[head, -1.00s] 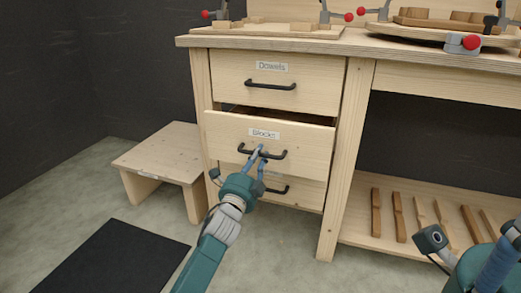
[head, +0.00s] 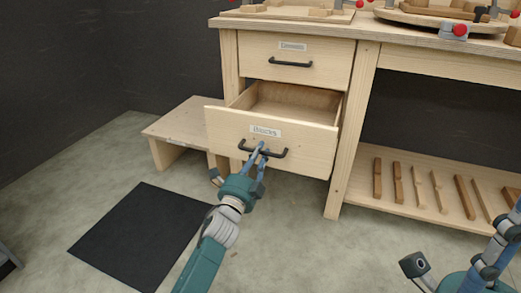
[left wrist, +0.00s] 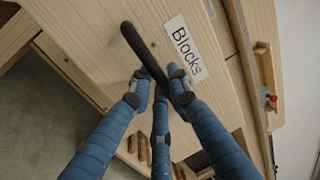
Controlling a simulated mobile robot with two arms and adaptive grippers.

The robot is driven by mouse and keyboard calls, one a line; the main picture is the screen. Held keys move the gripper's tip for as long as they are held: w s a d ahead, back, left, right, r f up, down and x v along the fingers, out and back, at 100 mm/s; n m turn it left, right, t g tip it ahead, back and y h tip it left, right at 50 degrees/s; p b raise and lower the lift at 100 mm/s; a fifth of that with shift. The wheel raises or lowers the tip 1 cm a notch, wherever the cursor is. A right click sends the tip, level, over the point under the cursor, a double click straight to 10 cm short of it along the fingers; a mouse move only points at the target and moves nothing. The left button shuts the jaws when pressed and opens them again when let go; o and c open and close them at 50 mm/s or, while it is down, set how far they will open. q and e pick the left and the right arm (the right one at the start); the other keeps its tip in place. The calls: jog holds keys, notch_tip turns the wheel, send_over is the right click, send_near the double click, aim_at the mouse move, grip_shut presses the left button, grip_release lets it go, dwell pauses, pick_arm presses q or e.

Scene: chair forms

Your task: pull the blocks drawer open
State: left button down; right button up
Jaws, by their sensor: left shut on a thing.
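The blocks drawer (head: 225,125) is the pale wooden drawer labelled "Blocks", under the one labelled "Dowels". It stands well out of the bench, and the part of its inside that shows looks empty. Its black bar handle (head: 277,153) is on the front face. My left gripper (head: 262,150) is shut on the handle near its middle. The left wrist view shows the handle (left wrist: 135,42) between the blue fingers, beside the label. My right gripper (head: 502,245) shows partly at the lower right, away from the drawer; its fingers' state is unclear.
The dowels drawer (head: 255,63) is closed above. A low wooden step (head: 180,122) stands left of the drawers, and a black mat (head: 140,235) lies on the floor. A lower shelf (head: 400,200) with several wooden pieces is at right. The floor in front is mostly clear.

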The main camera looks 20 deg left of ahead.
pick_arm(q)
jog(key=shift+s, duration=0.15)
jog(key=c, duration=1.7)
grip_release()
jog(key=s, duration=0.4)
jog(key=s+f, duration=0.1)
jog(key=s, duration=0.2)
jog(key=s+f, duration=0.1)
jog(key=s, duration=0.3)
jog(key=shift+s+a+f, duration=0.1)
jog(key=shift+s+a, duration=0.05)
jog(key=shift+s, duration=0.2)
